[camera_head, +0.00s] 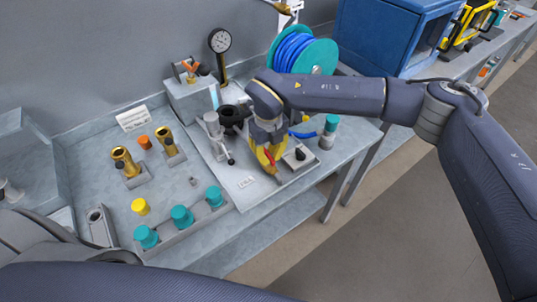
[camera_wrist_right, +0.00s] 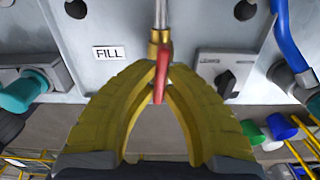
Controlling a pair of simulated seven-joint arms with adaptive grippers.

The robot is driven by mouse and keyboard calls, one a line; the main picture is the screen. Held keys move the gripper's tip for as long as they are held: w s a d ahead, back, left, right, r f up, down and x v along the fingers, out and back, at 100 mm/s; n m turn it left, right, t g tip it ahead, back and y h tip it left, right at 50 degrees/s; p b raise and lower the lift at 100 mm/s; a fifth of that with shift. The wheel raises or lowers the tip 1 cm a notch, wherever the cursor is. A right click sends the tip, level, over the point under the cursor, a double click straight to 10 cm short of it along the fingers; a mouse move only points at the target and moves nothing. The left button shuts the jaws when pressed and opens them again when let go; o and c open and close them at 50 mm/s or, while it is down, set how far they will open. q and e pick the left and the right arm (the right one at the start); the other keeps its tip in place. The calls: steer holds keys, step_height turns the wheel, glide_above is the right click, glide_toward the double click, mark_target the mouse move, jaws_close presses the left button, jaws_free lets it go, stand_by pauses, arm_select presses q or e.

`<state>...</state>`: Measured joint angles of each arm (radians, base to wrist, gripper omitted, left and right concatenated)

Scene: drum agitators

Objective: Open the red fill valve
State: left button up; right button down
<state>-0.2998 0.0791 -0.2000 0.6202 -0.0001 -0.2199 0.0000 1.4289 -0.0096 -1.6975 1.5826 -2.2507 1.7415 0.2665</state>
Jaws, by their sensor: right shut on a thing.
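The red fill valve (camera_wrist_right: 162,75) has a red lever on a brass body at the foot of a thin metal pipe. In the right wrist view, the lever points down toward the camera, slightly tilted. My right gripper (camera_wrist_right: 162,72) has its yellow fingers closed together around the lever, just below the brass body. A white FILL label (camera_wrist_right: 108,52) is left of the valve. In the head view, my right gripper (camera_head: 271,163) points down at the bench panel, and the wrist hides most of the valve. My left gripper is out of view.
A black rotary switch (camera_head: 299,153) sits close to the right gripper. A grey fitting with a black cup (camera_head: 231,116) stands to its left. A blue hose reel (camera_head: 301,52) and a gauge (camera_head: 220,41) are behind. Teal-capped parts (camera_head: 182,216) stand at the front left.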

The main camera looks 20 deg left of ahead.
mark_target(269, 155)
steer(key=shift+n, duration=0.7)
steer(key=c, duration=1.5)
jaws_free()
steer(key=shift+o, duration=0.2)
step_height(269, 155, up, 12)
